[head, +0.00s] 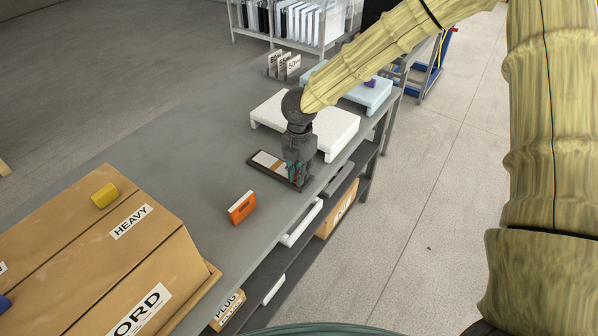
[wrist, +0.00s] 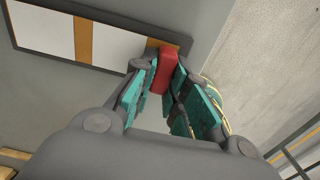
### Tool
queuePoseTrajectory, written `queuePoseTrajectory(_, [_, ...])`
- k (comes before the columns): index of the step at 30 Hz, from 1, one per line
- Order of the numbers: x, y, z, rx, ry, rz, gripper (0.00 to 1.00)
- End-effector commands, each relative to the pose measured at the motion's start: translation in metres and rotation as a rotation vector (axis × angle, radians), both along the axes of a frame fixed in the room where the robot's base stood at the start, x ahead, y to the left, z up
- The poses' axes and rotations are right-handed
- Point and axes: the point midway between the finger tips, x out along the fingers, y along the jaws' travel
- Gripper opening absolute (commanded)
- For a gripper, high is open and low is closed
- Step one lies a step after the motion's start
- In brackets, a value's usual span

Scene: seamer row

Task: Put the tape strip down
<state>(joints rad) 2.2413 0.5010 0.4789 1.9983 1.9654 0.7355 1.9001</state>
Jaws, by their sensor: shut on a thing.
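The tape strip (wrist: 163,70) is a short red piece, best seen in the wrist view. My gripper (wrist: 164,78), with teal finger pads, is shut on it. The strip is at the right end of a shallow dark-framed tray (wrist: 57,61) with white panels and an orange-tan band. I cannot tell whether the strip touches the tray. In the head view my gripper (head: 297,173) points down over the tray's right end, near the bench's front edge. The tray (head: 262,171) shows to its left there, and the gripper hides most of the strip.
An orange box with a white top (head: 241,208) stands in front of the tray. A white raised slab (head: 337,131) is behind my gripper, with a light blue one (head: 369,99) beyond. Large cardboard boxes (head: 180,270) fill the near left. Grey bench (head: 190,150) is clear left of the tray.

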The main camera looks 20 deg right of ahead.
Motion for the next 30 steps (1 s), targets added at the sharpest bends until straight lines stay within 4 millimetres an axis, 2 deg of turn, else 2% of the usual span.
queuePoseTrajectory(11, [0.001, 0.0, -0.003, 0.0, -0.001, 0.001, 0.0])
queuePoseTrajectory(12, [0.001, 0.0, -0.003, 0.0, -0.002, 0.001, 0.19])
queuePoseTrajectory(15, [0.001, 0.0, -0.003, 0.0, -0.002, 0.001, 0.37])
queuePoseTrajectory(25, [0.001, 0.0, -0.002, 0.0, -0.002, 0.001, 0.37])
queuePoseTrajectory(30, [0.001, 0.0, 0.011, 0.002, -0.004, 0.0, 0.37])
